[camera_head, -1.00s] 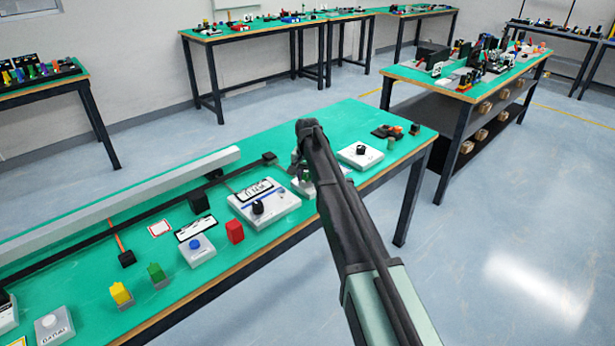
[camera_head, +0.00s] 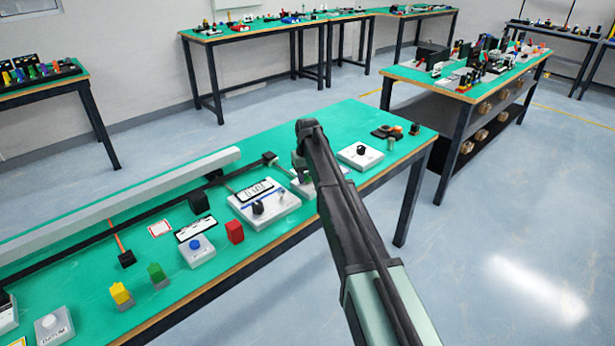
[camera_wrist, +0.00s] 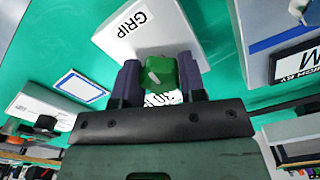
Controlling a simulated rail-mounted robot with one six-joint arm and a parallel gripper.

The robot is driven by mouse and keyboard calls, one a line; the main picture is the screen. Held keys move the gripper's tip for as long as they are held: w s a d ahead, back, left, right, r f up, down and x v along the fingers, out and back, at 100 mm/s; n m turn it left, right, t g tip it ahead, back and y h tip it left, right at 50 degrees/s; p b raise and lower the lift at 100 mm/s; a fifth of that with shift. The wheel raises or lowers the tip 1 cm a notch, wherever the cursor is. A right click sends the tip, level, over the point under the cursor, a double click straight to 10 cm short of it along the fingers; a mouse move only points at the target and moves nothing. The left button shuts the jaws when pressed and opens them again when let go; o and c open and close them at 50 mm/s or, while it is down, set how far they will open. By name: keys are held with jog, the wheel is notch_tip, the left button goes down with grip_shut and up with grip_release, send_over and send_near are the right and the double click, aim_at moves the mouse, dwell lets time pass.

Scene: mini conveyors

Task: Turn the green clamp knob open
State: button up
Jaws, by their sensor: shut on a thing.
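The green clamp knob (camera_wrist: 181,72) stands on a white box (camera_wrist: 165,30) labelled "GRIP" in the wrist view. A short white mark shows on the knob's face. The dark purple fingers of my gripper (camera_wrist: 160,76) are on either side of the knob and shut on it. In the head view, the white box (camera_head: 304,189) is partly behind my arm. The knob is mostly hidden there, and my gripper (camera_head: 304,171) shows only as a small dark shape above the box.
A white panel (camera_head: 285,207) with a black knob and display stands just left of the box. Another white box (camera_head: 360,157) with a black knob is to the right. A red block (camera_head: 235,232) and a blue-button box (camera_head: 197,250) stand further left. The bench's front edge is close by.

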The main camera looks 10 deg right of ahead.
jog(key=n, duration=0.5)
jog(key=shift+n, duration=2.4)
jog(key=o, duration=0.9)
jog(key=shift+o, duration=0.2)
notch_tip(320, 180, up, 11)
jog(key=p, duration=1)
jog(key=shift+p, duration=0.4)
